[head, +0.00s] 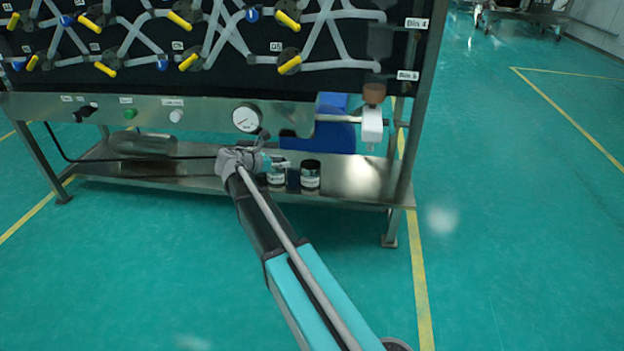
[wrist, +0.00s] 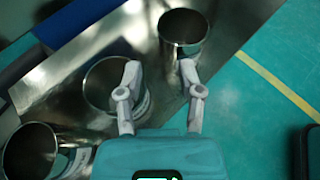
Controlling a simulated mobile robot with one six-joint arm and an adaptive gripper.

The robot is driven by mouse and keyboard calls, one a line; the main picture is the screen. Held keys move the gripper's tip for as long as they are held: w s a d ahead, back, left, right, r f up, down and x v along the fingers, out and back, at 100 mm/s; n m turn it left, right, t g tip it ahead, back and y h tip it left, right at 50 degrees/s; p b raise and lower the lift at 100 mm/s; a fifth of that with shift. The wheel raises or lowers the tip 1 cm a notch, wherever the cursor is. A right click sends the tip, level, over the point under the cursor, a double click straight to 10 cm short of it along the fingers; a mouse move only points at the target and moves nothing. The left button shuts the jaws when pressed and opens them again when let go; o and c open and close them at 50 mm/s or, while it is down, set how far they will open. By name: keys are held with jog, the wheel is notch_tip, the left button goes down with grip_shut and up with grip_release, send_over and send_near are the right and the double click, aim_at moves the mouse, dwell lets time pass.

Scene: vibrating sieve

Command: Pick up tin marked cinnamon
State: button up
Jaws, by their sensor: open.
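Tins stand on the steel lower shelf. In the head view, one tin with a white label (head: 310,176) stands right of my gripper (head: 281,163), and another labelled tin (head: 276,179) is just below it. The labels are too small to read, so I cannot tell which is cinnamon. The wrist view shows three open-topped metal cylinders: an upper one (wrist: 183,27), a middle one (wrist: 101,83) and a lower-left one (wrist: 30,150). My open gripper shows there too (wrist: 160,70). Its left finger overlaps the middle cylinder's right side; its right finger is just below the upper cylinder.
The shelf (head: 355,178) is bare at right, ending at a steel leg (head: 390,225). Above are a panel with a pressure gauge (head: 246,118), a white fitting (head: 372,124) and a blue bin (head: 333,130). The green floor (head: 500,220) is clear at right.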

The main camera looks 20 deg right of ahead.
aim_at(306, 161)
jog(key=shift+b+x, duration=0.6)
jog(key=shift+x, duration=1.55)
jog(key=shift+d, duration=0.1)
jog(key=shift+b+x, duration=1.05)
jog(key=shift+x, duration=1.65)
grip_shut()
